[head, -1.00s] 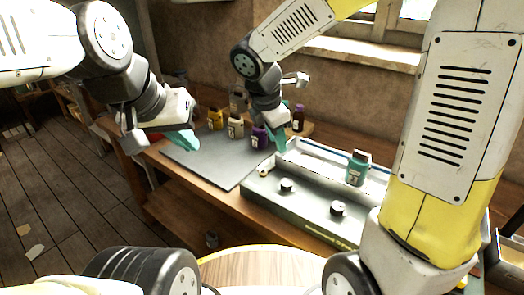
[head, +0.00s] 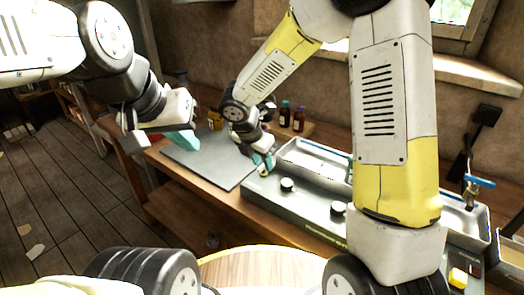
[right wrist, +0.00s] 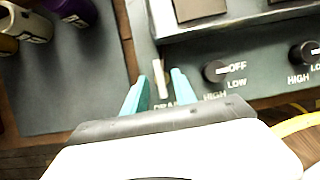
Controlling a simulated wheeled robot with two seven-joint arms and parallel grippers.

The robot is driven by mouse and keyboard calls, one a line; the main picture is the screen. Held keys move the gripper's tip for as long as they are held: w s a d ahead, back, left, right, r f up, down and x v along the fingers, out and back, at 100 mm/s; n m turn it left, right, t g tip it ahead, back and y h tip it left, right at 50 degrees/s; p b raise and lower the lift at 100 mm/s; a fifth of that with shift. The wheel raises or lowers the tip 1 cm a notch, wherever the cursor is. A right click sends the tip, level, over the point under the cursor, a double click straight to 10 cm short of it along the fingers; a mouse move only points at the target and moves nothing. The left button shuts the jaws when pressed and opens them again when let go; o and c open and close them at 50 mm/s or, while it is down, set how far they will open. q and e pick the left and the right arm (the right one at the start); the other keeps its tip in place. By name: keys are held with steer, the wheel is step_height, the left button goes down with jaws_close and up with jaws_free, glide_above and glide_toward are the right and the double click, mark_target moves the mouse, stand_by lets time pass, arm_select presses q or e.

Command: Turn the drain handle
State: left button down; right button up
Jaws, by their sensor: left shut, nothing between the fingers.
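The drain handle (right wrist: 160,78) is a small pale lever on the dark grey panel, beside the partly covered "DRAIN" lettering. My right gripper (right wrist: 158,90) is open, with one teal finger on each side of the handle; I cannot tell whether either finger touches it. In the head view the right gripper (head: 263,163) is at the left front end of the unit, and the handle (head: 264,173) shows just below its fingers. My left gripper (head: 185,143) is shut and empty, above the left part of the grey mat.
The unit has black knobs (head: 287,185) (head: 338,208) and an open metal basin (head: 312,160). A grey mat (head: 215,168) lies to its left. Small bottles (head: 298,120) stand at the back. A tap with a blue handle (head: 480,182) is at the right.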

jaws_close()
steer(key=shift+m, duration=0.4)
steer(key=m, duration=0.2)
steer(key=m+g+h, duration=0.1)
steer(key=shift+w+a+m, duration=0.2)
steer(key=shift+m, duration=0.2)
steer(key=m+g, duration=0.1)
steer(key=m, duration=0.1)
steer(key=m+g, duration=0.1)
steer(key=m, duration=0.1)
steer(key=shift+w+m+h, duration=0.15)
steer(key=shift+m+h, duration=0.15)
steer(key=shift+h, duration=0.1)
steer(key=m, duration=0.2)
steer(key=m+g, duration=0.1)
steer(key=m, duration=0.1)
steer(key=shift+w+g, duration=0.2)
steer(key=shift+g, duration=0.1)
steer(key=m, duration=0.2)
steer(key=m+g, duration=0.1)
steer(key=m, duration=0.1)
steer(key=shift+w+m+g+y, duration=0.15)
steer(key=shift+m+g+y, duration=0.15)
steer(key=shift+y, duration=0.1)
steer(key=shift+d, duration=0.1)
jaws_free()
